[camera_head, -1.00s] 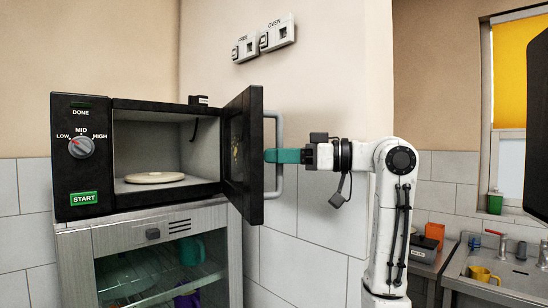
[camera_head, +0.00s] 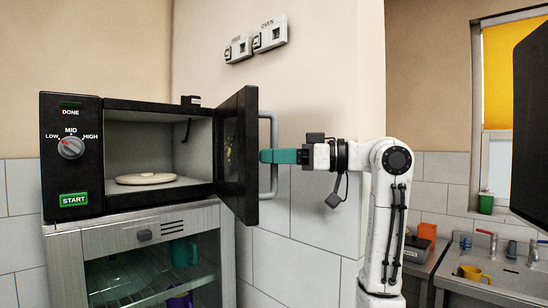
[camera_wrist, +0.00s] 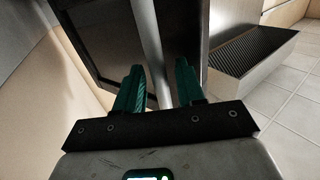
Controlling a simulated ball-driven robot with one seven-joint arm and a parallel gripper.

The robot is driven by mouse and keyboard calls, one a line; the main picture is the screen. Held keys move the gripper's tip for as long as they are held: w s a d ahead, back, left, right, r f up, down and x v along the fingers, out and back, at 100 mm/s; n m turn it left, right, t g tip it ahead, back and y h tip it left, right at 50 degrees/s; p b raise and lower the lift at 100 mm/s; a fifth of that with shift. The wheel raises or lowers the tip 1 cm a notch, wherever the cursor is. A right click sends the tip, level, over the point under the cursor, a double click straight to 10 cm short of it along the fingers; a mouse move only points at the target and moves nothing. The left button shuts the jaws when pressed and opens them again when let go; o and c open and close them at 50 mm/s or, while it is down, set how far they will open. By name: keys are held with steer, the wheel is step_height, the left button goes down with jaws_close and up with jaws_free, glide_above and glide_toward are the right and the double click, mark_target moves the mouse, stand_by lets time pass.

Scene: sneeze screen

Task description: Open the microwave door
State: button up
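The black microwave (camera_head: 71,185) stands on a metal cabinet in the head view. Its door (camera_head: 238,170) is swung wide open toward the right, showing the lit inside and a pale turntable plate (camera_head: 146,179). The grey bar handle (camera_head: 272,182) is on the door's outer side. My gripper (camera_head: 266,156), with teal fingers, is at the handle's middle height. In the wrist view, the fingers of my gripper (camera_wrist: 158,85) are spread apart. The handle (camera_wrist: 152,45) passes between them, with gaps showing on both sides. Whether a finger touches the handle is unclear.
A metal cabinet (camera_head: 67,266) with a glass front holds cups under the microwave. A tiled wall (camera_head: 300,215) is close behind the door and my arm. A sink (camera_head: 510,270) with a yellow mug (camera_head: 475,273) is at the right. Tiled floor (camera_wrist: 295,120) shows in the wrist view.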

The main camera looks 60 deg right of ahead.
steer(key=b+v, duration=0.2)
steer(key=v, duration=0.8)
steer(key=shift+s+b, duration=0.15)
steer(key=shift+b, duration=0.25)
steer(key=shift+c, duration=0.2)
